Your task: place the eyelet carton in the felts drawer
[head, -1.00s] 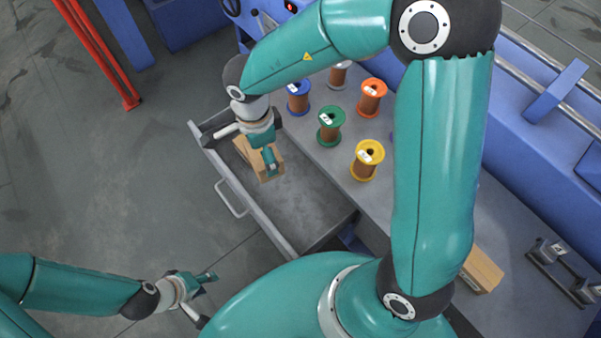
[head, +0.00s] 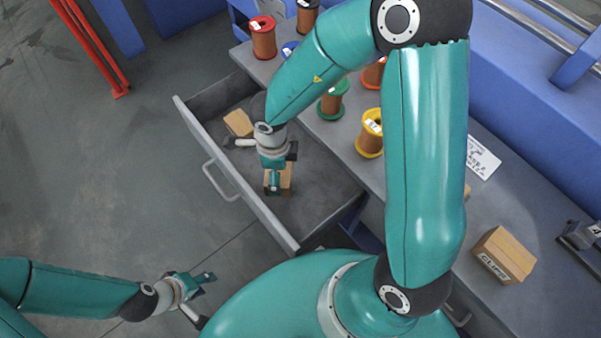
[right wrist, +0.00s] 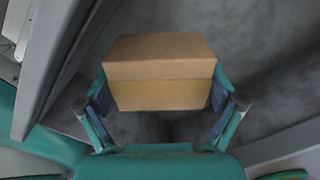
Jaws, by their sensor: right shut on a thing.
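A plain brown carton (right wrist: 160,72), which I take to be the eyelet carton, is between the fingers of my right gripper (right wrist: 162,108). It also shows in the head view (head: 285,178), partly hidden by the gripper. No label shows on it. The right gripper (head: 273,186) is shut on it, inside the open grey drawer (head: 262,208), toward its near end. I cannot tell whether the carton touches the drawer floor. My left gripper (head: 203,297) is open and empty, outside the drawer at the lower left.
Another brown carton (head: 238,123) lies in the drawer's far part. A labelled carton (head: 503,255) is on the bench top (head: 520,205). Wire spools, including a yellow one (head: 370,135), stand beside the drawer.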

